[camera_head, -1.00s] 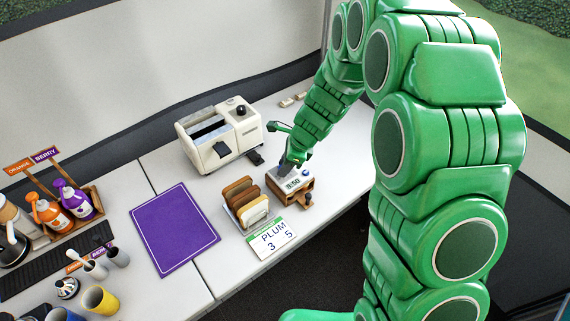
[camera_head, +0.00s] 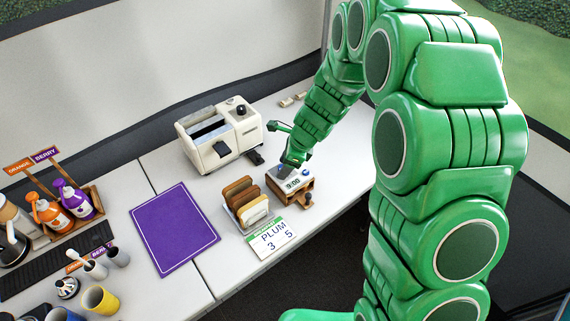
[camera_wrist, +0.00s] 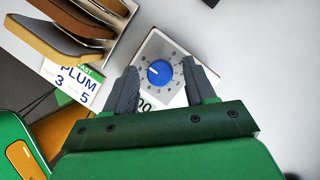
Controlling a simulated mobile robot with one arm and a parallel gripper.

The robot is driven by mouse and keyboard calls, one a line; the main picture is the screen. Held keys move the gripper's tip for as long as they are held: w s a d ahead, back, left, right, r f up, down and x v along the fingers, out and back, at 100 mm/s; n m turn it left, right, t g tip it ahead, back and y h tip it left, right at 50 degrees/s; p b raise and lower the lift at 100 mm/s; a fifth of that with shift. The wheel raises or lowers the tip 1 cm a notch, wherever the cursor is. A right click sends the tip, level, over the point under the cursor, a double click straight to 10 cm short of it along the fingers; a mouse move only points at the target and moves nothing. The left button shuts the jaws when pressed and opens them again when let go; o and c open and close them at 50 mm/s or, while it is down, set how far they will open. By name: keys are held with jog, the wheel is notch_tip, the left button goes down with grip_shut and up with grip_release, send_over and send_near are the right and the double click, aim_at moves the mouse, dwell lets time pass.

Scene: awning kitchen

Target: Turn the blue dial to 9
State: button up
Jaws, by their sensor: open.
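My gripper (camera_wrist: 160,67) is open, one finger on each side of the dial, with gaps visible between fingers and dial. In the head view my gripper (camera_head: 294,161) is over the box's far side.
A rack of bread slices (camera_head: 245,203) and a PLUM 3 5 card (camera_head: 271,239) stand just left of the box. A cream toaster (camera_head: 220,138) is behind. A purple mat (camera_head: 174,229) lies further left. The table's front edge is close to the box.

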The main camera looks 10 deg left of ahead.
aim_at(295, 173)
jog(key=shift+r, duration=0.15)
jog(key=v, duration=0.7)
jog(key=shift+d+r, duration=0.2)
dwell(0.4)
jog(key=s+d+r+n+h, duration=0.1)
jog(key=s+d+r+n, duration=0.4)
jog(key=s, duration=0.6)
jog(key=s+d+r+n+g+h, duration=0.1)
jog(key=s+d+r+n, duration=0.4)
jog(key=s, duration=0.6)
jog(key=s+d+r+n+h, duration=0.2)
jog(key=s+d+r+n, duration=0.4)
jog(key=s+d, duration=0.4)
jog(key=shift+s+n+g, duration=0.4)
jog(key=shift+s+n, duration=0.1)
jog(key=shift+n, duration=0.4)
jog(key=shift+r, duration=0.1)
jog(key=shift+c, duration=0.3)
